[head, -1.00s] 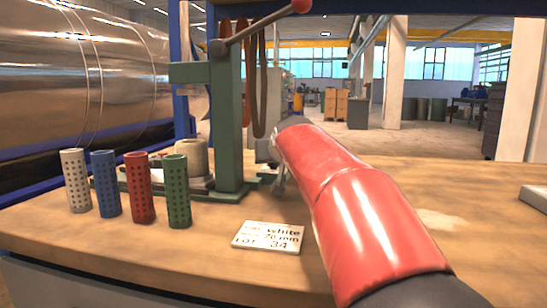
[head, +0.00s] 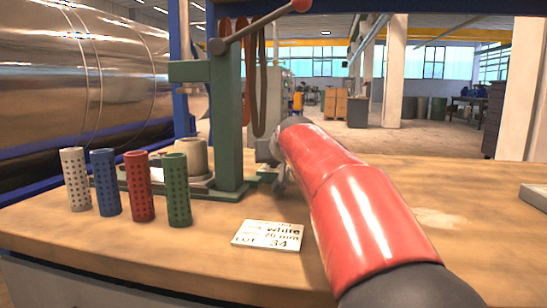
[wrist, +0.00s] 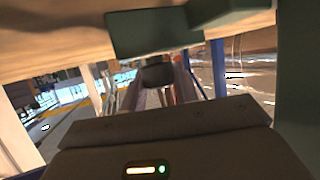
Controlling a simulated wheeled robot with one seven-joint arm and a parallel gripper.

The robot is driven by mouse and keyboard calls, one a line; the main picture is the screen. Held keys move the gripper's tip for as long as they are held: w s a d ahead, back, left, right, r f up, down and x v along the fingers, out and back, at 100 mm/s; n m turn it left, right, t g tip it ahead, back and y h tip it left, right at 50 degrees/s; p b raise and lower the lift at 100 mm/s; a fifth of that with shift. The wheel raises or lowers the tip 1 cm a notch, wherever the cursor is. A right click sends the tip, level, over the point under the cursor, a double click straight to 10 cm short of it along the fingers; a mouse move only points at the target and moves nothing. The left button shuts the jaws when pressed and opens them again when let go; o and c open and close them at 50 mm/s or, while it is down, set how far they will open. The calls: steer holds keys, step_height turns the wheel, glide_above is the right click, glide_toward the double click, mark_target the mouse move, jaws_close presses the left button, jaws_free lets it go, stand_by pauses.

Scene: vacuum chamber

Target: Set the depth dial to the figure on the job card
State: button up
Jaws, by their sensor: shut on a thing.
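The job card (head: 268,235) lies flat on the bench, with "white", what looks like "70 mm", and "LOT 34" printed on it. The green press (head: 228,125) stands behind it. My gripper (head: 277,178) is at the right side of the press's foot, partly hidden by my red arm. In the wrist view, my gripper (wrist: 160,92) is shut on a small dark knob (wrist: 158,74), apparently the depth dial. The dial's scale and setting cannot be read in either view.
White (head: 75,180), blue (head: 106,183), red (head: 139,187) and green (head: 178,191) perforated cylinders stand left of the press. The press lever (head: 255,28) slants up to a red ball. A large metal chamber (head: 80,80) fills the left. The bench's right side is mostly clear.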

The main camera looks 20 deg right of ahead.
steer(key=shift+d+f+n+y+b, duration=0.1)
steer(key=shift+f+n+y+b, duration=0.15)
steer(key=shift+n+y+b, duration=0.4)
steer(key=shift+d+f+n+y+b, duration=0.1)
steer(key=shift+f+n+y+b, duration=0.2)
steer(key=shift+y+b, duration=0.4)
steer(key=shift+r+n+y+b, duration=0.3)
steer(key=shift+n+y+b, duration=0.25)
steer(key=shift+n+b, duration=0.15)
steer(key=shift+a+r+n+y, duration=0.2)
steer(key=shift+n+y, duration=0.15)
steer(key=shift+y, duration=0.05)
steer(key=o, duration=1)
steer(key=shift+s+r, duration=0.1)
steer(key=v, duration=0.7)
steer(key=shift+s+d, duration=0.1)
steer(key=shift+s, duration=0.2)
